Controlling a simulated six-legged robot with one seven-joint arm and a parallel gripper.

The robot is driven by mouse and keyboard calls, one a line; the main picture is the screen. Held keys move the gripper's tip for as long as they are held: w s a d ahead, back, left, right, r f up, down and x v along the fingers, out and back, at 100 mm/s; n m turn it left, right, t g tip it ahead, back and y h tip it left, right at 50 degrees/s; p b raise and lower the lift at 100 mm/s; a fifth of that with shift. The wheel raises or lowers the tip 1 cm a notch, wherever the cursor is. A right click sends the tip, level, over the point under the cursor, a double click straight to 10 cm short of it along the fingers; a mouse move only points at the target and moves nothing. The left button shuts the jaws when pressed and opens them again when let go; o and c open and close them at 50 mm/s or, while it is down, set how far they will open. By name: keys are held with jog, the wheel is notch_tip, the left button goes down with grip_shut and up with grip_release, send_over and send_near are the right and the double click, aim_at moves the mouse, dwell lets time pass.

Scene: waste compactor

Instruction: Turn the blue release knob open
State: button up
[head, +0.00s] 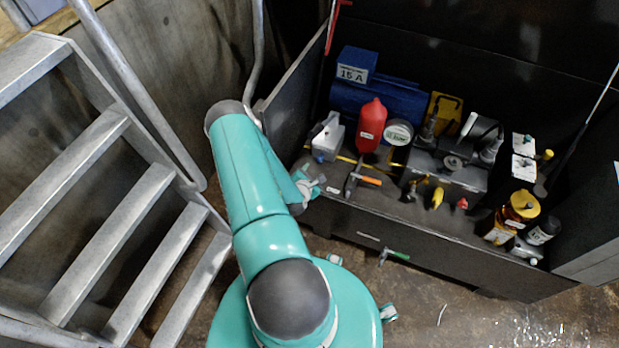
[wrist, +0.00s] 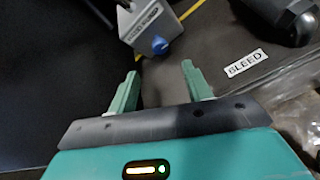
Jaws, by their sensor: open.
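The blue release knob (wrist: 159,45) sits on the lower front end of a small grey box (wrist: 150,22) at the top centre of the wrist view. In the head view the grey box (head: 329,136) stands at the left end of the bench, and the knob (head: 319,156) is a small bluish patch at its front. My gripper (wrist: 160,75) is open, its two green fingers apart and empty. The knob appears beyond the fingertips, roughly between them and not touched. In the head view my gripper (head: 309,185) is near the bench's left front edge, partly covered by my arm.
A red bottle (head: 371,125), a gauge (head: 398,133) and an orange-handled tool (head: 369,180) stand or lie close to the grey box. A dark side wall (head: 292,98) bounds the left. Metal stairs (head: 110,210) are farther left.

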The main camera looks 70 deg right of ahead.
jog(key=shift+v, duration=1.85)
